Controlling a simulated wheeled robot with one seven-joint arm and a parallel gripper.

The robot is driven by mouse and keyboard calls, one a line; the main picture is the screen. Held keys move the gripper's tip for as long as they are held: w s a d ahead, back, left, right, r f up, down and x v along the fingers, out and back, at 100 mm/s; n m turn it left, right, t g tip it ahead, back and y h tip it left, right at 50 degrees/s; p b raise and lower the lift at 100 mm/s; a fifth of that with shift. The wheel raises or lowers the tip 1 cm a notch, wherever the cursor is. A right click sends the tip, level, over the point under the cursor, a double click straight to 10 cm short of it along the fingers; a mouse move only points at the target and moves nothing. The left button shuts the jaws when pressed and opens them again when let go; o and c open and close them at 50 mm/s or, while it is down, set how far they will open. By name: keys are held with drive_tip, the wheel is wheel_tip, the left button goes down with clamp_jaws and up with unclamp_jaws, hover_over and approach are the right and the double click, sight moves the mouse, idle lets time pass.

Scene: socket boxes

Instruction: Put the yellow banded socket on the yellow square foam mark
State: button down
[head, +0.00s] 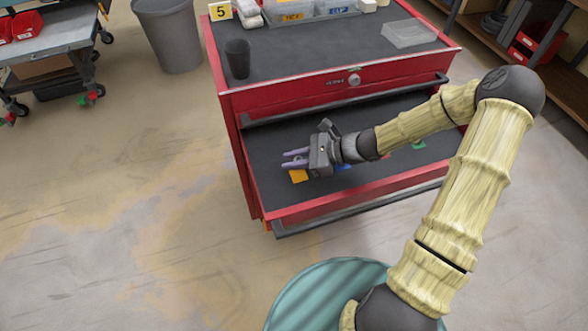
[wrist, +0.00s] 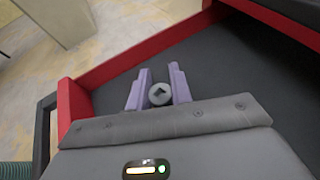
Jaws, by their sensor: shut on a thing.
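My gripper (head: 295,159) is over the left part of the open drawer in the head view, its fingers pointing left. In the wrist view my gripper (wrist: 158,90) is shut on a grey socket (wrist: 160,95), whose round end with a dark square hole faces the camera. No yellow band shows on it from here. The yellow square foam mark (head: 298,176) lies on the drawer floor, just below the fingers in the head view. It is hidden in the wrist view. I cannot tell the height of the socket above the floor.
The red drawer's front wall (head: 350,199) and left side border the dark liner. Blue (head: 344,167) and green (head: 419,145) marks lie further right, partly near my arm. On the cabinet top stand a black cup (head: 237,59), a clear tray (head: 409,33) and labelled bins (head: 295,14).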

sight(293, 175)
drive_tip(key=shift+s+a, duration=0.15)
drive_tip(key=shift+s, duration=0.05)
drive_tip(key=shift+f+b, duration=0.4)
drive_tip(key=shift+f, duration=1.4)
drive_tip(key=shift+f, duration=0.15)
drive_tip(key=c, duration=1.3)
unclamp_jaws()
drive_tip(key=shift+o, duration=0.2)
drive_tip(key=p+v, duration=0.1)
drive_tip(key=v, duration=1.1)
drive_tip(key=shift+p, duration=0.4)
